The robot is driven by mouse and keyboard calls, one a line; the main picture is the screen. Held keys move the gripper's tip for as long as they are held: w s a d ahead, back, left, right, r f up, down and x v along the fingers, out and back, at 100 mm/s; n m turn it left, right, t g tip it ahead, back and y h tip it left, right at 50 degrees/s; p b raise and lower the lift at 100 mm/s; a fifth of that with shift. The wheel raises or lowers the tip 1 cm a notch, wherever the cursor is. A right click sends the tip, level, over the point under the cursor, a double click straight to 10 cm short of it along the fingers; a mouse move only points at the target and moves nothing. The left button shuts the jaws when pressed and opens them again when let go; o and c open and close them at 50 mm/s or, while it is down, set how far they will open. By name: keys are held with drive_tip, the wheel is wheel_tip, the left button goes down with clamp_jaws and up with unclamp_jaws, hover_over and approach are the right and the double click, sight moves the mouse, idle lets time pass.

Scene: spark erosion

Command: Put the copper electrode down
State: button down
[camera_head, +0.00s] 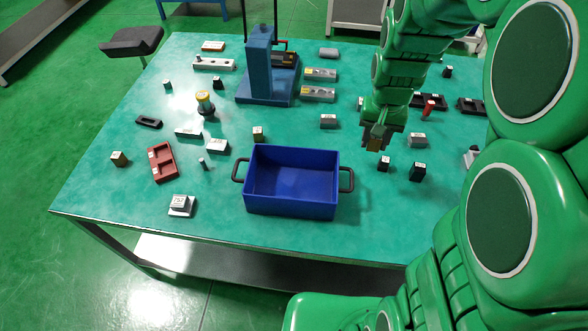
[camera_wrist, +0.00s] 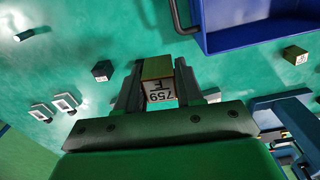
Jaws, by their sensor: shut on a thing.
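My gripper (camera_head: 376,136) is at the right part of the table, right of the blue bin, pointing down. It is shut on the copper electrode (camera_head: 375,144), a small brownish block mostly hidden by the fingers. The gap between the electrode and the table cannot be judged clearly.
A blue bin (camera_head: 290,207) with black handles stands empty at the front middle. Two dark blocks (camera_head: 384,163) (camera_head: 416,172) stand just right of my gripper. A grey labelled block (camera_head: 328,121) lies to its left. A blue machine (camera_head: 262,65) stands at the back. Bare table lies right of the bin.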

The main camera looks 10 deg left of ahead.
drive_tip(key=s+a, duration=0.3)
drive_tip(key=a, duration=1.4)
hover_over(300, 187)
wheel_tip(300, 187, down, 8)
drive_tip(key=shift+n, duration=0.4)
drive_tip(key=shift+f, duration=4.6)
drive_tip(key=shift+f, duration=0.1)
drive_tip(key=c, duration=0.7)
unclamp_jaws()
drive_tip(key=shift+r, duration=6.15)
